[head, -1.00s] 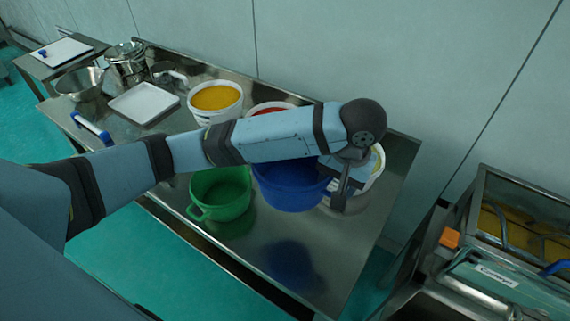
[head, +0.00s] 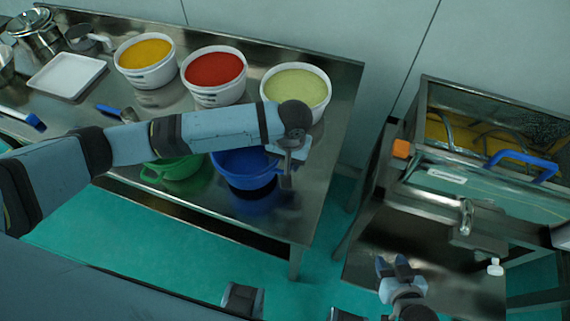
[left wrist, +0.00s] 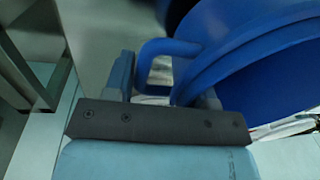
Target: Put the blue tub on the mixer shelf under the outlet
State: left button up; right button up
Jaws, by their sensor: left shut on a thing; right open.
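The blue tub (head: 243,172) is at the front right part of the steel table, right of the green tub; I cannot tell whether its base touches the table. My left gripper (head: 286,178) is shut on its handle. The left wrist view shows the blue tub (left wrist: 255,60) with its handle loop (left wrist: 150,65) between the fingers (left wrist: 165,92). The mixer shelf (head: 385,240) is a bare steel surface at the right, below the metal outlet (head: 466,215). My right gripper (head: 394,268) is open and empty over the shelf's front part. My left arm hides part of both tubs.
A green tub (head: 175,170) stands left of the blue one. White buckets with orange (head: 147,75), red (head: 213,92) and pale green (head: 297,105) contents stand behind. A gap of floor separates the table from the mixer (head: 480,170), which has an orange block (head: 401,148).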

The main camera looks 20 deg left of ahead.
pick_arm(q)
jog(key=shift+f, duration=1.5)
jog(key=o, duration=1.1)
jog(key=shift+f, duration=0.15)
